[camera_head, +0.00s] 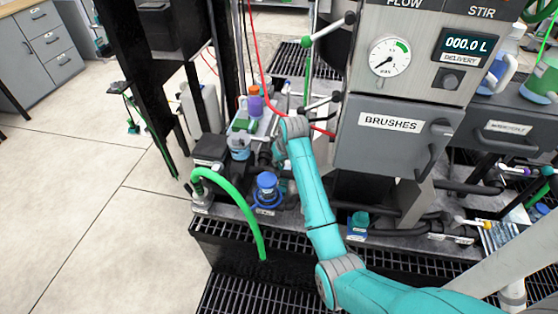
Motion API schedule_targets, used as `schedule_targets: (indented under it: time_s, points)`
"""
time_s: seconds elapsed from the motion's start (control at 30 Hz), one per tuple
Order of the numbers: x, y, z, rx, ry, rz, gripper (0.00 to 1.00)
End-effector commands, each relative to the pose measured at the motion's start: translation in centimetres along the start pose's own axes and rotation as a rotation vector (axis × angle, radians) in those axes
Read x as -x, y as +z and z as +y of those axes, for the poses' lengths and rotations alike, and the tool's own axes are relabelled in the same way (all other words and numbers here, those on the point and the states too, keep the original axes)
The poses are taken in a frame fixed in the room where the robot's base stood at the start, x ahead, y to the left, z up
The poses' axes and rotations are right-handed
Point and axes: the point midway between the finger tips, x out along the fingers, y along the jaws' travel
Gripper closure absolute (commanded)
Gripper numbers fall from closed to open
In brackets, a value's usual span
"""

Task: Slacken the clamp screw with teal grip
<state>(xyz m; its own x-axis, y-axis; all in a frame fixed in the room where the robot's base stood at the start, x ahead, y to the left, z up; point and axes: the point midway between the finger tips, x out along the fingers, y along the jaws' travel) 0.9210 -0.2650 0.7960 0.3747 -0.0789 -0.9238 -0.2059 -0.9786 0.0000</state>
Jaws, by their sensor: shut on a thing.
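My teal arm reaches up from the lower right and bends at a grey wrist joint. My gripper (282,163) is below that joint, largely hidden by my own wrist and forearm. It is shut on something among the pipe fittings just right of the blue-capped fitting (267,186). What is between its fingers is hidden, and no teal clamp-screw grip can be made out clearly there. A second bar handle (319,103) lies lower, just above my wrist.
A green hose (240,200) arches over the grating left of my gripper. The grey BRUSHES drawer (388,140) and the gauge panel stand right of my forearm. Bottles (255,104) stand behind the wrist. A thin red cable hangs close to the wrist. Open floor is at left.

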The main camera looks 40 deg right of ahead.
Motion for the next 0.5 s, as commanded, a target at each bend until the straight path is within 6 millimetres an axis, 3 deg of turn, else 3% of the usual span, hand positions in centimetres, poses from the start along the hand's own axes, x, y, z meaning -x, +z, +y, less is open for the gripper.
schedule_targets:
  time_s: [0.03, 0.1, 0.13, 0.5]
  points:
    - [-0.03, 0.04, -0.02, 0.000, 0.000, -0.002, 0.80]
    - [-0.03, 0.04, -0.02, 0.000, 0.000, -0.001, 0.62]
    - [-0.03, 0.04, -0.01, 0.000, 0.000, -0.001, 0.59]
    - [0.46, -0.01, 0.01, -0.001, 0.000, 0.000, 0.59]
